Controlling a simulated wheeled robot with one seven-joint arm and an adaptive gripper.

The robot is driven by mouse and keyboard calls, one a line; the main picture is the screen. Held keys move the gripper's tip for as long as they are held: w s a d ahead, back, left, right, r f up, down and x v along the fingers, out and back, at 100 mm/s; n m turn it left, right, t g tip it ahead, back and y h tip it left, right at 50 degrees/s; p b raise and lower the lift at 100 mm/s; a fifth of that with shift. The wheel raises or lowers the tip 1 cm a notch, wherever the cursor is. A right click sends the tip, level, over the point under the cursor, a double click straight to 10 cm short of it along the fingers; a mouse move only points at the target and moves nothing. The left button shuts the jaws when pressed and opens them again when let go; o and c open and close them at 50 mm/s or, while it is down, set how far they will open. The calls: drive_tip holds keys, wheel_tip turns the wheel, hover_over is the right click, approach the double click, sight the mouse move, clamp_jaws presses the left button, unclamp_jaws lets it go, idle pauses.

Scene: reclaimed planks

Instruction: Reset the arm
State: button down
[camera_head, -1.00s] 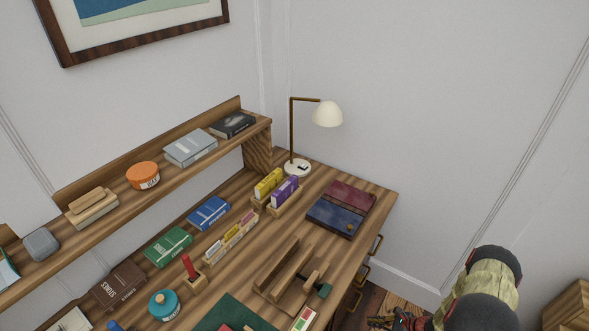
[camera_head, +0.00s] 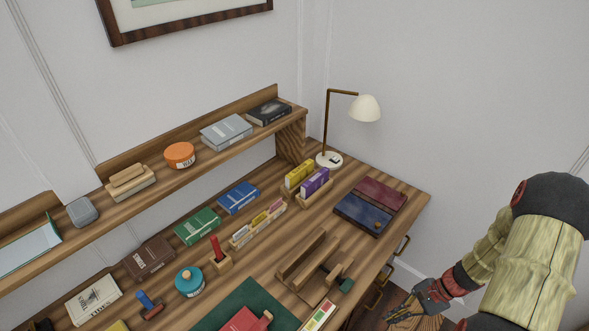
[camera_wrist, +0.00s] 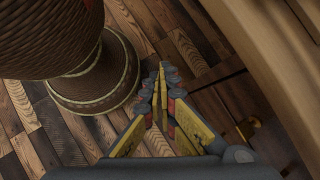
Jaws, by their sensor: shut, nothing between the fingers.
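My gripper (camera_head: 406,311) hangs off the right front side of the desk (camera_head: 408,207), at the lower right of the head view. It is apart from the desk's things. In the wrist view my gripper (camera_wrist: 160,85) points down toward the plank floor (camera_wrist: 62,132), its fingers together with nothing between them. My arm (camera_head: 520,255) comes in from the right edge of the head view and is bent.
A round woven and wooden object (camera_wrist: 95,75) stands on the floor at the wrist view's upper left. A curved wooden edge (camera_wrist: 275,50) is at right. On the desk are a lamp (camera_head: 366,108), books (camera_head: 370,206), a wooden jig (camera_head: 310,265) and a shelf (camera_head: 200,150).

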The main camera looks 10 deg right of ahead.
drive_tip(key=s+a+r+n+t+h, duration=0.1)
drive_tip(key=a+r+n, duration=0.4)
drive_tip(key=r, duration=0.8)
drive_tip(key=s+a+r+n+t+h, duration=0.2)
drive_tip(key=a+r+n+h, duration=0.2)
drive_tip(key=r, duration=0.9)
drive_tip(key=s+a+r+n+t+h, duration=0.2)
drive_tip(key=a+r+n, duration=0.4)
drive_tip(key=r, duration=0.7)
drive_tip(key=shift+a+r+t+h, duration=0.3)
drive_tip(key=shift+a+r, duration=0.1)
drive_tip(key=shift+a, duration=0.5)
drive_tip(key=shift+s, duration=0.15)
